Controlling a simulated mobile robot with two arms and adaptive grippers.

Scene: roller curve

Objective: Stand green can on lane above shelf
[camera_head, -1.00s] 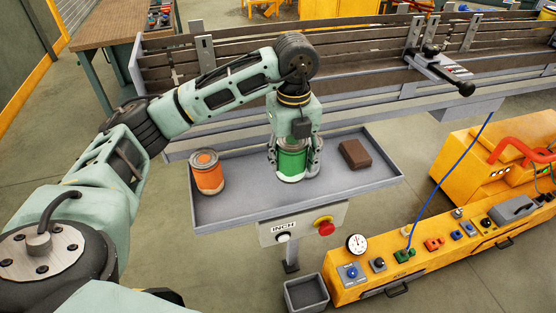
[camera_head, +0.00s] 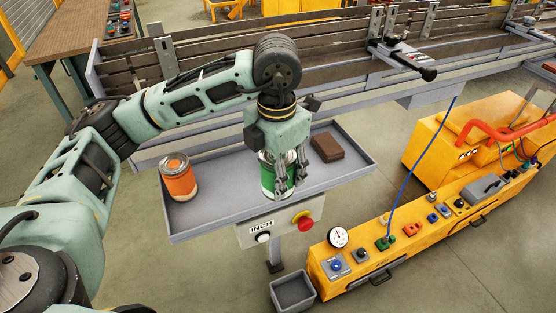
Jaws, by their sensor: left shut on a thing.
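The green can (camera_head: 267,177) is upright at the middle of the grey shelf tray (camera_head: 222,202). My left gripper (camera_head: 284,178) comes down from above and is shut on the can, its fingers around the can's sides. I cannot tell whether the can's base touches the shelf. The lane (camera_head: 215,68), a long conveyor with brown slats and grey rails, runs behind and above the shelf. My right gripper is not in view.
An orange can (camera_head: 178,178) stands on the shelf's left part. A brown block (camera_head: 327,148) lies right of the gripper. A stop bar with a black knob (camera_head: 428,74) juts from the lane. A yellow control console (camera_head: 400,240) stands at right.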

